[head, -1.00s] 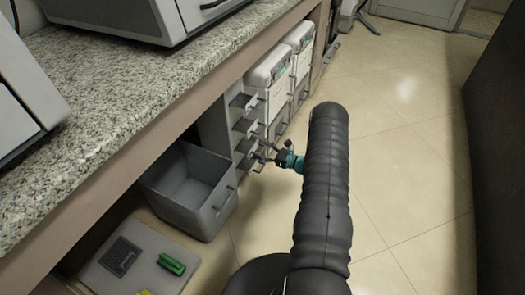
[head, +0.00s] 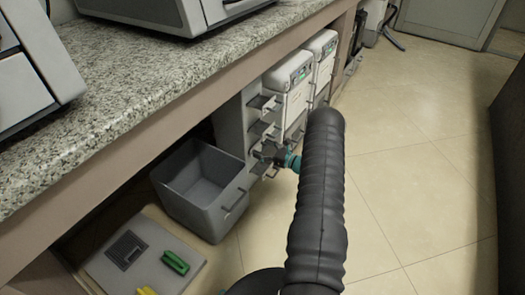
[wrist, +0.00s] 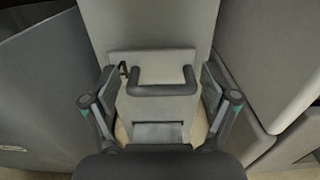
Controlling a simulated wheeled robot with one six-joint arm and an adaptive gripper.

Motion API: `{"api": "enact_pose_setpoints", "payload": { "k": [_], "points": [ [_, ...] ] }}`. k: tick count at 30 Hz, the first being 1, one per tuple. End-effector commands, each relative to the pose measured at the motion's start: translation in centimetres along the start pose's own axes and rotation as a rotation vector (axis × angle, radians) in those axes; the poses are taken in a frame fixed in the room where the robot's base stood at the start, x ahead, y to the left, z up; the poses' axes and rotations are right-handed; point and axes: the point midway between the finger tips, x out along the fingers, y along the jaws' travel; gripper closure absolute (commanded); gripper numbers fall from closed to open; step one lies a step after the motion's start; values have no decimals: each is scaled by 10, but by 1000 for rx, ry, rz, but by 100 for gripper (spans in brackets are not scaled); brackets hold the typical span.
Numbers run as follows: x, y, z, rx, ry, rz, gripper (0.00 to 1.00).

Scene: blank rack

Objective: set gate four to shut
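A grey rack (head: 232,122) under the counter carries a column of small gates with dark handles. I see no numbers, so I cannot tell which gate is gate four. My gripper (head: 264,153) is at the lower gates and partly hides them. In the wrist view my gripper (wrist: 160,82) is open, with one finger on each side of a dark bar handle (wrist: 162,90) on a grey gate (wrist: 150,60). The fingers stand apart from the handle's ends. A pale flat ledge (wrist: 158,132) shows below the handle.
A grey open bin (head: 205,208) stands left of the rack. White units (head: 289,92) stand right of the rack. The granite counter (head: 150,95) overhangs. Floor on the right is clear.

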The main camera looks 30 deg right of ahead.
Motion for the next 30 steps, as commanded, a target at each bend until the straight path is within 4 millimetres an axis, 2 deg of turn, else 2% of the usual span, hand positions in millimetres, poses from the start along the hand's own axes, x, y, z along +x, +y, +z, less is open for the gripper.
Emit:
{"api": "enact_pose_setpoints", "payload": {
  "k": [10, 14, 24, 30],
  "points": [
    [-4, -1, -1, 2, 1, -4, 8],
    [-15, -2, -1, 3, 1, -6, 8],
    [-78, -2, -1, 3, 1, -6, 8],
    [-108, -2, -1, 2, 0, -5, 8]
  ]
}}
